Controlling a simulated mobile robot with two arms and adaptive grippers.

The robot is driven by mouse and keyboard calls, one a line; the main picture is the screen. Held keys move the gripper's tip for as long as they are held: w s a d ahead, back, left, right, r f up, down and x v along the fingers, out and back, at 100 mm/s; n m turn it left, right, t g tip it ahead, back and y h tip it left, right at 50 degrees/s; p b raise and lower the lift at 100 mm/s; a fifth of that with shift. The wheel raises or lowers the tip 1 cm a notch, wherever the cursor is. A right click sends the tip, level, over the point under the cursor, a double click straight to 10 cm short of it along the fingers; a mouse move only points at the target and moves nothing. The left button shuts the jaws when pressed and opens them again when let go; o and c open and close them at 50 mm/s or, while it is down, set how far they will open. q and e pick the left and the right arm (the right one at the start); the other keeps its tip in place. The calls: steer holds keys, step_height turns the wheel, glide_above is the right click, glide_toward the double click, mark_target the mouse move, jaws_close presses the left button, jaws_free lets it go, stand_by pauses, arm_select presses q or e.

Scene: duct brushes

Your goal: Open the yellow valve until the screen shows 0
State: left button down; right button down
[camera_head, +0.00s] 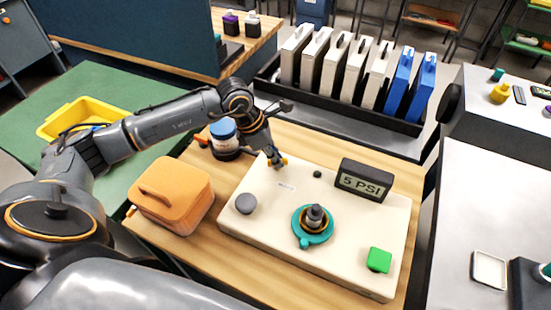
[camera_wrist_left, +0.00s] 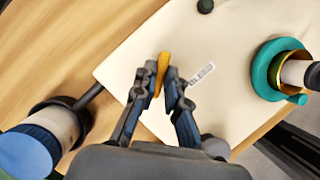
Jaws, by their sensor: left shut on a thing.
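The yellow valve (camera_wrist_left: 161,70) shows in the left wrist view as a narrow yellow handle between my left gripper's fingertips. In the head view a small yellow part of the valve (camera_head: 283,161) shows at the back left of the cream panel (camera_head: 275,228). My left gripper (camera_head: 275,162) comes down over it from the left, and in the wrist view the gripper (camera_wrist_left: 164,84) is shut on the handle. The valve's base is mostly hidden by the fingers. My right gripper is not in view.
The panel also bears a grey knob (camera_head: 245,203), a teal ring with a dark post (camera_head: 313,227) and a green button (camera_head: 379,260). An orange case (camera_head: 172,196) and a blue-capped jar (camera_head: 224,139) stand to the left. A rack of white and blue binders (camera_head: 340,68) stands behind.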

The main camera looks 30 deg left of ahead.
arm_select(q)
steer(key=n+b, duration=0.1)
steer(key=n, duration=0.1)
steer(key=n+t+y+b, duration=0.1)
steer(key=n+b, duration=0.1)
steer(key=n, duration=0.1)
steer(key=shift+d+f+n+y+b, duration=0.15)
steer(key=shift+n+y+b, duration=0.15)
steer(key=shift+s+d+n+t+y+b, duration=0.1)
steer(key=shift+n+t+y+b, duration=0.1)
steer(key=shift+n+y+b, duration=0.7)
steer(key=shift+n+t+b, duration=0.2)
steer(key=shift+n+b, duration=0.3)
steer(key=shift+n, duration=0.9)
steer(key=shift+r, duration=0.2)
steer(key=c, duration=1.4)
jaws_free()
